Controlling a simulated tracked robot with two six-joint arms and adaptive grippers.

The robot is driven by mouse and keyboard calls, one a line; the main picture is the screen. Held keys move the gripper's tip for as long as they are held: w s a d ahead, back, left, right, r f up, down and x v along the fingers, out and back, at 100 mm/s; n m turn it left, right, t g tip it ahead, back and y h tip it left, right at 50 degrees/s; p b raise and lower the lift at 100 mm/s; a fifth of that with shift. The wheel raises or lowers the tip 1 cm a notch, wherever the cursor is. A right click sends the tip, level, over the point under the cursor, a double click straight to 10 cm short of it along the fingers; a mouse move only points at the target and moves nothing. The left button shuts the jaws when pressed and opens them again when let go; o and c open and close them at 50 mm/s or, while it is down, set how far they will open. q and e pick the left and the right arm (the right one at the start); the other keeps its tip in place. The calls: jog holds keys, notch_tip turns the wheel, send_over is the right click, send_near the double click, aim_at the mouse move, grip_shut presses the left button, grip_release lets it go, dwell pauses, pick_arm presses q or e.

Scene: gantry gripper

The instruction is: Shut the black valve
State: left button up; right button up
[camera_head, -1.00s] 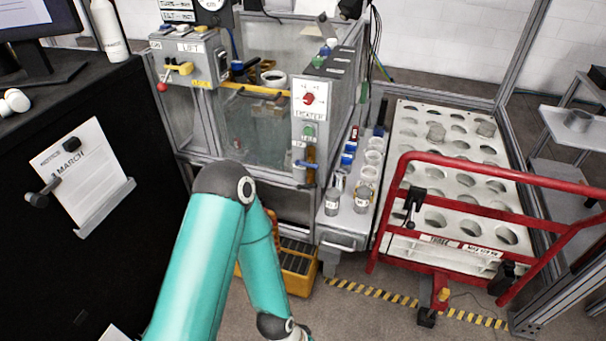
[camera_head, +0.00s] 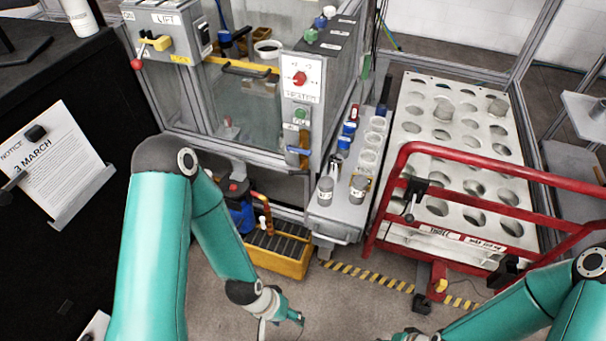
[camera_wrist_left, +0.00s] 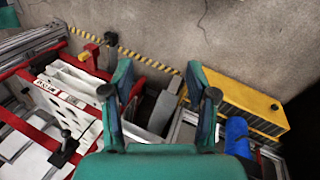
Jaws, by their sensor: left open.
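I cannot make out a black valve for certain. A blue pump-like unit with a black top (camera_head: 237,190) stands low under the glass cabinet, beside an orange pipe. It shows in the left wrist view as a blue cylinder (camera_wrist_left: 237,138). A pipe with a blue lever (camera_head: 298,151) is on the cabinet front below the green button. My left gripper (camera_wrist_left: 160,78) is open and empty, pointing down over the floor side of the bench. In the head view my left wrist hangs in front of the yellow bin.
A yellow bin (camera_head: 283,264) sits on the floor below the cabinet. A red-railed cart (camera_head: 480,167) stands at right before a white holed rack (camera_head: 415,128). A narrow shelf with jars (camera_head: 338,213) lies between. A black board (camera_head: 90,180) fills the left.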

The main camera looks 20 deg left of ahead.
pick_arm(q)
jog(key=o, duration=0.6)
jog(key=w+a+f+t+b, duration=0.1)
jog(key=w+b, duration=0.1)
jog(key=w+a+f+t+b, duration=0.1)
jog(key=w+b, duration=0.1)
jog(key=w+a+f+b, duration=0.1)
jog(key=w+f+b, duration=0.1)
jog(key=w, duration=0.1)
jog(key=shift+f+t+y, duration=0.1)
jog(key=shift+t+y, duration=0.2)
jog(key=shift+t, duration=0.1)
jog(key=shift+o, duration=0.2)
jog(key=t+y+b, duration=0.3)
jog(key=t+b, duration=1.1)
jog(key=b, duration=0.8)
send_near(299, 174)
jog(key=w, duration=1)
jog(key=shift+w+f+b, duration=0.35)
jog(key=shift+c, duration=0.2)
